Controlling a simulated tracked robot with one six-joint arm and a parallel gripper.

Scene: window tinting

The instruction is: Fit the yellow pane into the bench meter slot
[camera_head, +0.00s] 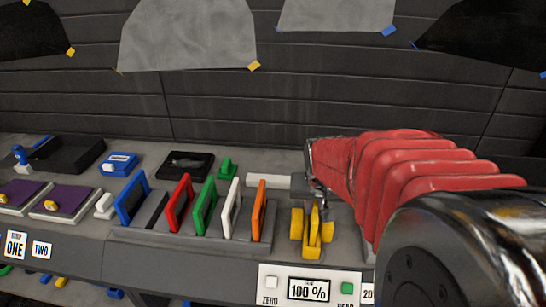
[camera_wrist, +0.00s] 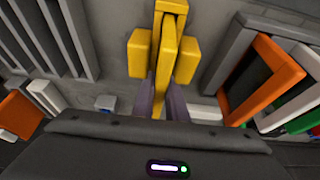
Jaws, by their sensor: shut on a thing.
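The yellow pane (camera_head: 313,222) shows nearly edge-on below my gripper (camera_head: 317,196). In the wrist view, the pane (camera_wrist: 161,85) is held between the two grey-purple fingers of my gripper (camera_wrist: 162,106), which is shut on it. A yellow block stands on each side of the pane, a left block (camera_wrist: 138,53) and a right block (camera_wrist: 187,60). The pane lines up with the gap between them. I cannot tell how deep it sits. The bench meter's display (camera_head: 308,290) on the front edge reads 100 %. The slot's bottom is hidden.
A rack (camera_head: 150,237) left of the yellow blocks holds blue (camera_head: 131,199), red (camera_head: 179,203), green (camera_head: 204,206), white (camera_head: 231,207) and orange (camera_head: 258,210) panes. In the wrist view, the orange pane (camera_wrist: 264,80) is close on the right. A grey slatted rack (camera_wrist: 57,35) is at left.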

